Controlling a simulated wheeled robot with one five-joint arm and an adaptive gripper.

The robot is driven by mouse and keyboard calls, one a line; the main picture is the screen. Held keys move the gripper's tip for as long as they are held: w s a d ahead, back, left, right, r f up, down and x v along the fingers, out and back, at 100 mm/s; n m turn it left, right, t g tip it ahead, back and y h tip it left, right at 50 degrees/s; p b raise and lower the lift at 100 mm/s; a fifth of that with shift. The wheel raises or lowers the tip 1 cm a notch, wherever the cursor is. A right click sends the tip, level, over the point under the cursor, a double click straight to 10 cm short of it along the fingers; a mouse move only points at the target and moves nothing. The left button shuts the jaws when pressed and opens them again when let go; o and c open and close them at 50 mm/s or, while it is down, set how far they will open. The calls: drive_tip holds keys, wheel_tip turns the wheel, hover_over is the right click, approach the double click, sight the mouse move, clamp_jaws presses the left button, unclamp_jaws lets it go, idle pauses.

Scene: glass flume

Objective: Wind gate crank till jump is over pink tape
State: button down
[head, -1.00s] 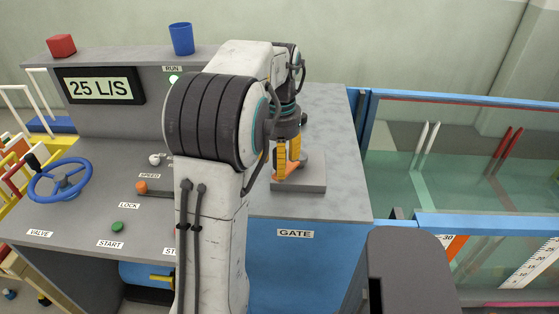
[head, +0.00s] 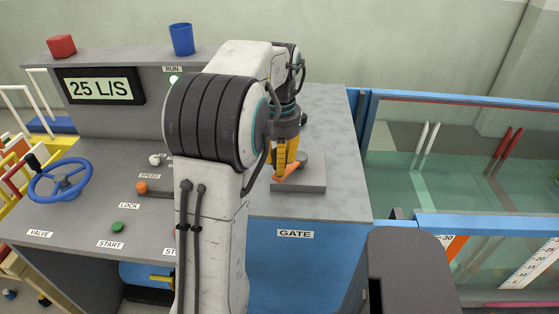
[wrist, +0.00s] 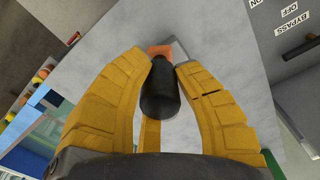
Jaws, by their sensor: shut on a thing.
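My gripper (head: 283,162) is shut on the black knob (wrist: 158,88) of the gate crank, with its yellow fingers on either side. The orange crank arm (head: 284,174) lies below the fingers, above a grey block (head: 305,186) on the console over the GATE label (head: 295,234). Its orange end also shows past the knob in the wrist view (wrist: 160,50). The glass flume (head: 460,165) at the right holds greenish water. A pink strip (head: 520,304), perhaps the tape, shows at the lower right edge. I cannot make out the jump.
The display (head: 100,88) reads 25 L/S and the RUN lamp (head: 173,79) is green. A red block (head: 61,46) and blue cup (head: 181,39) stand behind.

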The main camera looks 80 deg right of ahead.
drive_tip(key=shift+s+a+p, duration=0.3)
drive_tip(key=shift+s, duration=0.2)
drive_tip(key=shift+s+f, duration=0.1)
drive_tip(key=shift+s, duration=0.1)
drive_tip(key=c, duration=0.9)
unclamp_jaws()
drive_tip(key=shift+r, duration=6)
